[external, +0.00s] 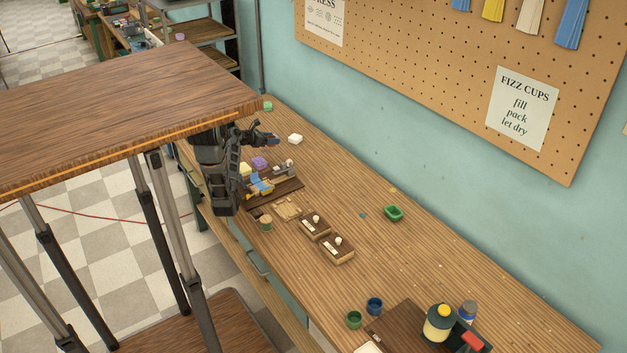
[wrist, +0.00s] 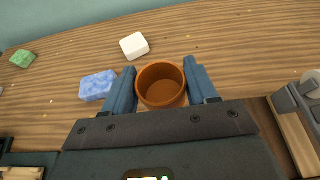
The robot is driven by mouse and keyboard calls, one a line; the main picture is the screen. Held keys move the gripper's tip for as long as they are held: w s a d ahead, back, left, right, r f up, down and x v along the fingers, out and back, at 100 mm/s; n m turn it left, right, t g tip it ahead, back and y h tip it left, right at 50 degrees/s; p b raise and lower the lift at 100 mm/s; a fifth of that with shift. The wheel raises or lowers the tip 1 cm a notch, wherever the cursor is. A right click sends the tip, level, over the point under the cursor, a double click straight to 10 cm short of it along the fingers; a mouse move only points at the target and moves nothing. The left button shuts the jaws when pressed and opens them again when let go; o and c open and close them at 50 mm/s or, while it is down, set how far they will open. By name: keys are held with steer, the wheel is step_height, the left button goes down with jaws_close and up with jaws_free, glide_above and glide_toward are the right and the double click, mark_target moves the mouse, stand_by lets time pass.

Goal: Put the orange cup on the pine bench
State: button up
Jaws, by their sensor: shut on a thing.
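The orange cup (wrist: 160,84) is upright in the wrist view, its open rim facing the camera. My gripper (wrist: 159,74) has its two blue fingers on either side of the cup, shut on it. In the external view my gripper (external: 264,138) is over the far part of the pine bench (external: 440,263), near the white soap; I cannot make out the cup there. Bench wood (wrist: 235,50) shows behind the cup in the wrist view. Whether the cup's base touches the bench is hidden.
A blue soap block (wrist: 97,86) lies just left of the cup, with a white block (wrist: 134,45) beyond it and a green block (wrist: 22,58) at far left. A grey press (wrist: 304,92) stands at right.

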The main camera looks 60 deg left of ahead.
glide_above(266, 152)
step_height(266, 152, down, 4)
steer(key=shift+a+f, duration=0.1)
steer(key=shift+f, duration=2)
steer(key=shift+f, duration=0.1)
steer(key=o, duration=1)
steer(key=shift+s+r, duration=0.2)
steer(key=shift+s, duration=0.05)
steer(key=v, duration=1.1)
steer(key=shift+s+r+b, duration=0.15)
steer(key=shift+s+b, duration=0.15)
steer(key=shift+b, duration=0.1)
